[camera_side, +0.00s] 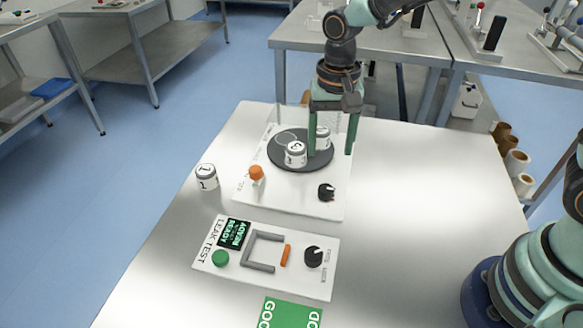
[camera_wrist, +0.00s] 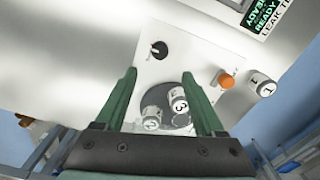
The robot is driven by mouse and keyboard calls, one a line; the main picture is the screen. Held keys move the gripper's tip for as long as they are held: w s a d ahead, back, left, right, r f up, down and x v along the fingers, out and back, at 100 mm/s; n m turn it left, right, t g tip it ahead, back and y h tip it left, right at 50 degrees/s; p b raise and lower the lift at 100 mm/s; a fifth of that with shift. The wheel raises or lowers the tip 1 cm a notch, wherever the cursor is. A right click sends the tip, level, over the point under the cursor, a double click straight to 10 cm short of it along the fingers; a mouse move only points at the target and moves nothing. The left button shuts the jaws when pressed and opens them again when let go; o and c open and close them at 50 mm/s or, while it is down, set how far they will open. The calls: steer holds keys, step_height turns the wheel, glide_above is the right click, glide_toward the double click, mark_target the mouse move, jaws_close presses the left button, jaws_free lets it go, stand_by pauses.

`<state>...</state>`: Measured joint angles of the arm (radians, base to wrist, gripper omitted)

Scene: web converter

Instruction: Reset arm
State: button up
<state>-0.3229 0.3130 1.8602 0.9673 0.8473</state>
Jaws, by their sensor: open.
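My gripper (camera_side: 330,154) is open, pointing down over the right side of the dark round plate (camera_side: 285,164) on a white board. Nothing is gripped. A white can marked 3 (camera_side: 296,155) stands on the plate, just left of my fingers. A second white can (camera_side: 323,132) stands on the plate, partly hidden behind my left finger. In the wrist view, both cans, marked 3 (camera_wrist: 178,101) and 2 (camera_wrist: 151,123), show between my gripper's fingers (camera_wrist: 159,74). A can marked 1 (camera_side: 206,177) stands on the table left of the board.
The board carries an orange knob (camera_side: 256,173) and a black dial (camera_side: 326,192). Nearer is a leak test panel (camera_side: 290,284) with a green button (camera_side: 221,258), a grey bracket (camera_side: 259,267) and an orange bar (camera_side: 286,255). A green card (camera_side: 290,313) lies in front. The table's right side is clear.

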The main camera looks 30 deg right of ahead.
steer(key=shift+r, duration=0.55)
steer(key=s+d+r+n+t, duration=0.5)
steer(key=s+d+r, duration=0.5)
steer(key=d, duration=0.2)
steer(key=shift+d+n+t, duration=0.3)
steer(key=shift+d+n, duration=0.1)
steer(key=shift+n, duration=0.1)
